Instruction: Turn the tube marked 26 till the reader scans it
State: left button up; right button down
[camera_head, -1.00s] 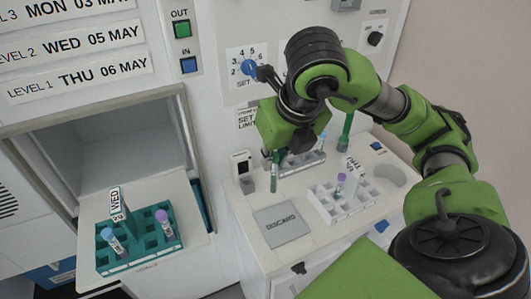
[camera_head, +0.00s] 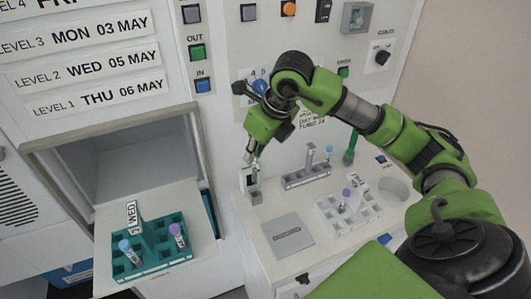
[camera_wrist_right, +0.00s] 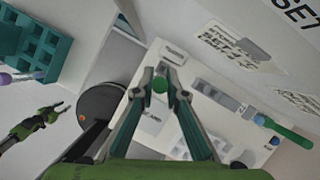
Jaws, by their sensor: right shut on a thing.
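In the right wrist view the tube's round green cap (camera_wrist_right: 160,85) sits between the fingertips. The tube body is mostly hidden, and I cannot read a number on it. I cannot tell whether the tube touches the reader. My left gripper (camera_wrist_right: 58,110) shows small in the right wrist view, away from the tube, with its fingers apart and empty.
A grey DISCARD plate (camera_head: 288,236) lies in front of the reader. A grey rack (camera_head: 305,179) and a white rack (camera_head: 328,213) hold tubes to the right. A teal rack (camera_head: 152,270) marked WED holds two tubes on the hatch shelf at left.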

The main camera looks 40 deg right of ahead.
aim_at(254, 169)
jog(key=shift+n, duration=0.5)
jog(key=shift+w+d+f+b, duration=0.2)
jog(key=shift+f+b, duration=0.25)
jog(key=shift+f, duration=0.55)
jog(key=shift+w+d+f+b, duration=0.1)
jog(key=shift+w+f+b, duration=0.3)
jog(key=shift+f, duration=0.55)
jog(key=shift+w+d+f+b, duration=0.2)
jog(key=shift+f+b, duration=0.3)
jog(key=shift+f, duration=0.5)
jog(key=shift+f+b, duration=0.1)
jog(key=shift+b, duration=0.2)
jog(key=shift+f+b, duration=0.3)
jog(key=shift+b, duration=0.3)
jog(key=shift+f, duration=0.1)
jog(key=shift+f+b, duration=0.5)
jog(key=shift+b, duration=0.15)
